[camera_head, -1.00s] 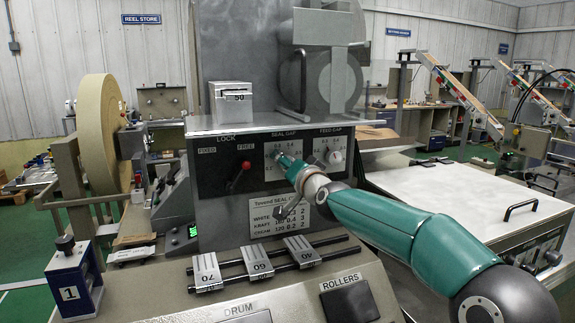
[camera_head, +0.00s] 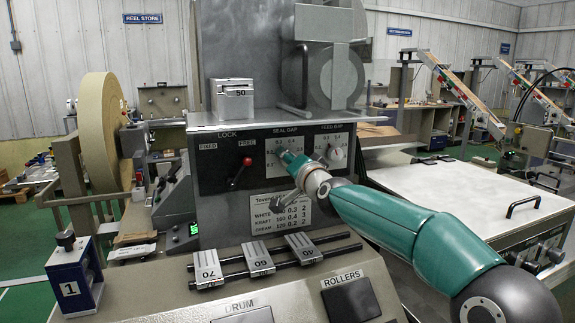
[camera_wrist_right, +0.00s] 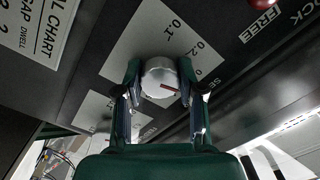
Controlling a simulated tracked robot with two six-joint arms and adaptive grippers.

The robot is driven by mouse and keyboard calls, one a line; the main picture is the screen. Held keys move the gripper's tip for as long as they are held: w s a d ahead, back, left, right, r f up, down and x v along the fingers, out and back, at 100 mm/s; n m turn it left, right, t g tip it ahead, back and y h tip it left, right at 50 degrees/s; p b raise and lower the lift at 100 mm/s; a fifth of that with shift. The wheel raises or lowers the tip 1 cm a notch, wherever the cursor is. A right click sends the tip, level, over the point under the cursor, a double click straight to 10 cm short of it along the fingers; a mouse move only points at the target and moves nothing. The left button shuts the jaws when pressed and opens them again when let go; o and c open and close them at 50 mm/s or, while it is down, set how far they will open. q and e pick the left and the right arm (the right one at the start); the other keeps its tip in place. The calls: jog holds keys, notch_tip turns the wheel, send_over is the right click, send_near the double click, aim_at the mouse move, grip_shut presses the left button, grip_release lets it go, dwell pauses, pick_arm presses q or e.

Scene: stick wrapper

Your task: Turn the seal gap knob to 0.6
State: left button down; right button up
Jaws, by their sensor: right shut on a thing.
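The seal gap knob (camera_wrist_right: 159,76) is a round silver-grey knob with a red pointer line, on a pale dial plate (camera_wrist_right: 125,50) in the right wrist view. Its pointer lies toward the lower right there; I cannot read the number it marks. My right gripper (camera_wrist_right: 158,68) is shut on the knob, one finger on each side. In the head view my right gripper (camera_head: 287,158) reaches the seal gap dial (camera_head: 284,143) and hides the knob. The figures 0.1 and 0.2 show on the plate; others are covered. My left gripper is not in view.
The feed gap knob (camera_head: 336,153) sits just right of the seal gap dial. The red lock lever (camera_head: 240,172) is to the left. A seal chart (camera_head: 280,213) is below. Numbered sliding blocks (camera_head: 257,259) and the rollers button (camera_head: 350,301) are on the sloped front.

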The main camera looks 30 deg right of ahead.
jog(key=m+b, duration=0.2)
jog(key=m, duration=0.3)
jog(key=shift+f+m, duration=0.15)
jog(key=shift+m, duration=0.15)
jog(key=m, duration=0.3)
jog(key=shift+m+b, duration=0.3)
jog(key=shift+b, duration=0.05)
jog(key=m, duration=0.3)
jog(key=shift+f+m+b, duration=0.1)
jog(key=shift+m+b, duration=0.2)
jog(key=m+b, duration=0.1)
jog(key=m, duration=0.5)
jog(key=shift+f+m+h, duration=0.15)
jog(key=shift+m+h, duration=0.15)
jog(key=m, duration=0.6)
jog(key=shift+w, duration=0.1)
jog(key=shift+a+b, duration=0.1)
jog(key=shift+b, duration=0.2)
jog(key=o, duration=1.1)
jog(key=shift+o, duration=0.2)
jog(key=shift+r, duration=0.25)
